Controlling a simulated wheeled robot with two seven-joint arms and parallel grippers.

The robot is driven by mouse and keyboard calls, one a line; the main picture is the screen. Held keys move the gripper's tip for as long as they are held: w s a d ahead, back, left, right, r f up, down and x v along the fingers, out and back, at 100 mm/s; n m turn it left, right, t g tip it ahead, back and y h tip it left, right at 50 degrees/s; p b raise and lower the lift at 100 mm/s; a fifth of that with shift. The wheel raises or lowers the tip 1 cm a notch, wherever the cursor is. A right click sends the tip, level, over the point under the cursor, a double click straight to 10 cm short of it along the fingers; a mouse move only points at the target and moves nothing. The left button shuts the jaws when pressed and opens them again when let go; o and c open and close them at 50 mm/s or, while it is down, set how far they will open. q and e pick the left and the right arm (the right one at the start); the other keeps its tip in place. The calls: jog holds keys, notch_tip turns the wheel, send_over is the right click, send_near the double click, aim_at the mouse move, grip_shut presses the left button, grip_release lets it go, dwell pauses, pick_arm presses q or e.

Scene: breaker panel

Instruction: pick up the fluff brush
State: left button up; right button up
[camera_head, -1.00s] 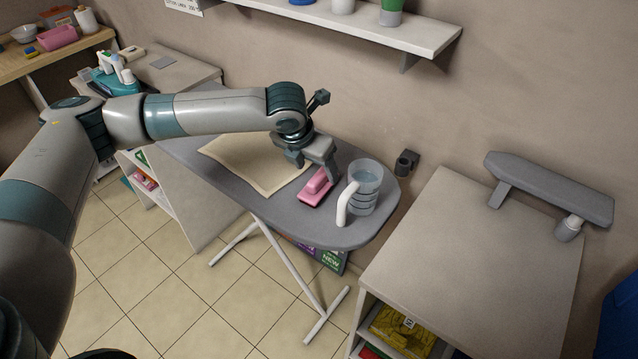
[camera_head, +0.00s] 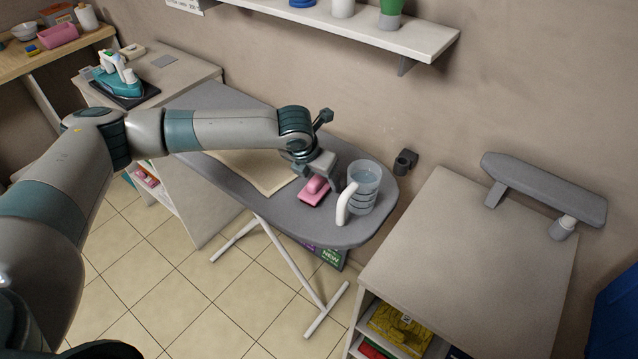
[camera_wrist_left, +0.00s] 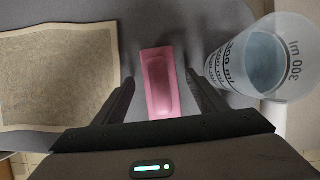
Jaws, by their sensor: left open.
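The fluff brush (camera_head: 313,192) is pink and lies on the grey ironing board (camera_head: 330,232), beside a clear measuring jug (camera_head: 364,188) with a white handle. My left gripper (camera_head: 325,178) is over the brush and partly hides it in the head view. In the left wrist view the brush (camera_wrist_left: 160,82) lies between the two open fingers of my left gripper (camera_wrist_left: 162,78), with a gap on each side. The jug (camera_wrist_left: 262,55) is close to the right finger there. My right gripper is not in view.
A beige cloth (camera_head: 258,172) lies on the board left of the brush. A white cabinet (camera_head: 470,265) stands at the right with a small grey sleeve board (camera_head: 545,188) on it. A wall shelf (camera_head: 400,38) is above. A teal iron (camera_head: 117,80) stands at the back left.

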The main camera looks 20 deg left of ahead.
pick_arm(q)
jog(key=c, duration=1.2)
jog(key=shift+r, duration=0.15)
jog(key=shift+r+b, duration=0.3)
jog(key=shift+r, duration=0.25)
notch_tip(320, 180, up, 8)
jog(key=shift+f+b, duration=0.25)
jog(key=shift+b, duration=0.9)
jog(key=shift+r, duration=0.55)
